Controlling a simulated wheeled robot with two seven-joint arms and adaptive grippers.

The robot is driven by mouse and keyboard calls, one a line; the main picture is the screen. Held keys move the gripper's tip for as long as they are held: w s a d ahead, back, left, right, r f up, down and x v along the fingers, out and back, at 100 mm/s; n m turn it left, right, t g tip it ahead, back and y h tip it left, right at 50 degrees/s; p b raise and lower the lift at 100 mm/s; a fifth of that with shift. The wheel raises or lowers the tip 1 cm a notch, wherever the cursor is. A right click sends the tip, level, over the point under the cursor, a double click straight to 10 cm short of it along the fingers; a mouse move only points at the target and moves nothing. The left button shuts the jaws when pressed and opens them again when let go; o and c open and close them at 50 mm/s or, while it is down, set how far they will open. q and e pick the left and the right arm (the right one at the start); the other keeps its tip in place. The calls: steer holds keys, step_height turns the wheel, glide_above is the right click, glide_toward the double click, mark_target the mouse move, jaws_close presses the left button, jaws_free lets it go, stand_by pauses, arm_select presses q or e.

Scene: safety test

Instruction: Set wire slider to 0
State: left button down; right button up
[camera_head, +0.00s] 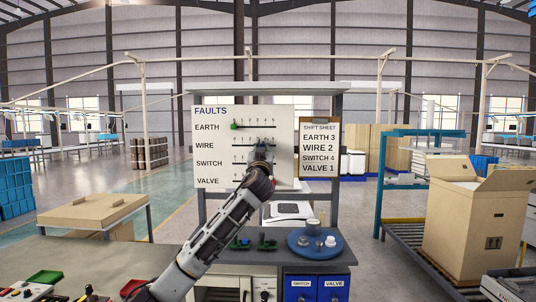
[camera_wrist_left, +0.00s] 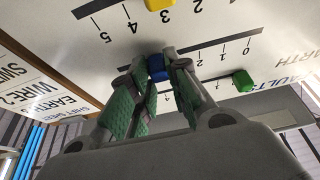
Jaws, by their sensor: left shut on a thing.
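The white FAULTS board (camera_head: 212,152) stands upright above the bench with slider rows EARTH, WIRE, SWITCH and VALVE. My left gripper (camera_head: 262,147) reaches up to its wire row and hides part of it. In the left wrist view, which is upside down, my left gripper (camera_wrist_left: 157,66) is shut on the blue slider (camera_wrist_left: 157,72) on the wire track. The track's 0, 1 and 2 lie to its right, so it sits past 2; the nearest numeral is hidden. The green earth slider (camera_head: 234,126) is near its track's left end; it also shows in the wrist view (camera_wrist_left: 242,80). My right gripper is out of view.
A yellow slider (camera_wrist_left: 158,4) sits on the neighbouring track. The shift sheet (camera_head: 319,150) beside the board reads EARTH 3, WIRE 2, SWITCH 4, VALVE 1. A blue round tray (camera_head: 295,247) with small parts lies on the bench below. A cardboard box (camera_head: 465,222) stands at right.

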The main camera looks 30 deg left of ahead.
arm_select(q)
steer(key=shift+s+a+f+b, duration=0.1)
steer(key=shift+s+a+b, duration=0.45)
steer(key=shift+a, duration=0.4)
steer(key=shift+s+a+f+b, duration=0.1)
steer(key=shift+s+a+b, duration=0.45)
steer(key=shift+a, duration=0.35)
steer(key=shift+s+a+r+b, duration=0.1)
steer(key=shift+s+a+b, duration=0.25)
steer(key=shift+s+a, duration=0.45)
steer(key=shift+s+a+f+b, duration=0.1)
steer(key=shift+s+a+b, duration=0.25)
steer(key=shift+a, duration=0.8)
steer(key=shift+s+a+r+b, duration=0.1)
steer(key=shift+s+a+b, duration=0.2)
steer(key=shift+s+a, duration=0.55)
steer(key=shift+w+a, duration=0.15)
steer(key=shift+w, duration=0.05)
steer(key=c, duration=1.7)
jaws_free()
steer(key=o, duration=0.3)
steer(key=shift+s+a, duration=0.2)
steer(key=shift+o, duration=0.2)
steer(key=shift+w+d, duration=0.1)
steer(key=shift+d, duration=0.05)
steer(key=shift+d, duration=0.1)
